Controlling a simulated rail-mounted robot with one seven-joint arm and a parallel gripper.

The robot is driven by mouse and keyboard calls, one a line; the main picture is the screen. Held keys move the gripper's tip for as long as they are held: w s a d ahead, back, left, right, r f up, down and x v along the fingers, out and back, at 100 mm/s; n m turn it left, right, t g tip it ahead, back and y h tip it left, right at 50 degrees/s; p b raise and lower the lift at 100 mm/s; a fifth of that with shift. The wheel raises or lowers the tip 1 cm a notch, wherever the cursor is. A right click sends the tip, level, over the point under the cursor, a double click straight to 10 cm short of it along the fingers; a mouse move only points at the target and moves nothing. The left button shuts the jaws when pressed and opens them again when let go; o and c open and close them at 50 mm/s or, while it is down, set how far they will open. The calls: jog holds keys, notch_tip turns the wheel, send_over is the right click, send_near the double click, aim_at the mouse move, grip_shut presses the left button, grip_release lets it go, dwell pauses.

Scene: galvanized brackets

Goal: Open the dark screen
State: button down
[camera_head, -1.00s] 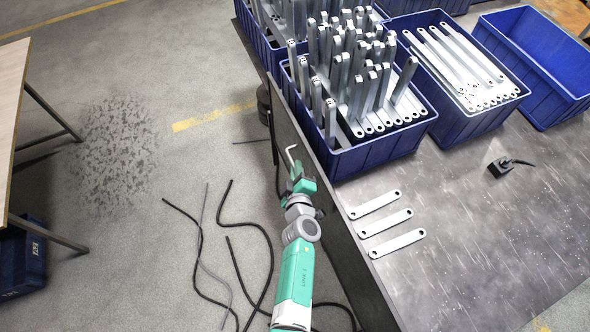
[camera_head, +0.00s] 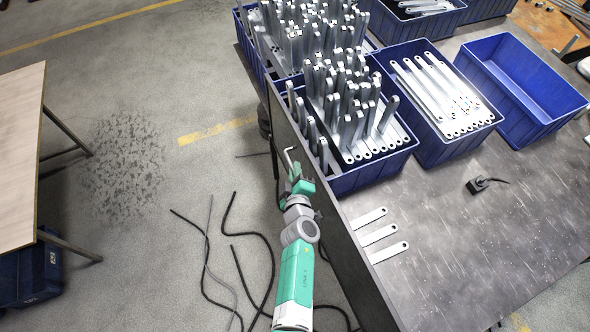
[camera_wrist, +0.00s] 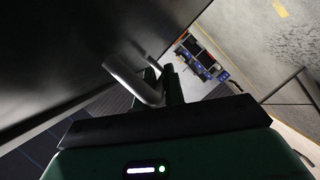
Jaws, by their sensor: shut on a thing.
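The dark screen (camera_head: 343,240) is a long dark panel standing along the left edge of the worktable. In the wrist view it fills the upper left (camera_wrist: 55,50). A pale bent bar handle (camera_head: 289,156) sticks out on its left side; it also shows in the wrist view (camera_wrist: 133,80). My gripper (camera_head: 298,172) is at this handle, left of the screen. In the wrist view its fingers (camera_wrist: 168,82) are shut at the handle's bent end. The exact contact is dark and partly hidden.
Blue bins (camera_head: 385,170) of upright metal brackets stand behind the screen. An empty blue bin (camera_head: 525,85) is at the right. Several flat brackets (camera_head: 380,235) lie on the worktable (camera_head: 450,250). Black cables (camera_head: 240,270) lie on the floor. A wooden table (camera_head: 25,150) stands at the left.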

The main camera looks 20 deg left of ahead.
jog(key=shift+w+a+r, duration=0.1)
jog(key=shift+w+r, duration=0.05)
jog(key=shift+r, duration=0.35)
jog(key=c, duration=1.5)
grip_release()
jog(key=shift+f, duration=0.2)
jog(key=shift+s, duration=0.2)
jog(key=p+v, duration=0.5)
jog(key=v, duration=0.2)
jog(key=shift+s, duration=0.3)
jog(key=shift+d, duration=0.2)
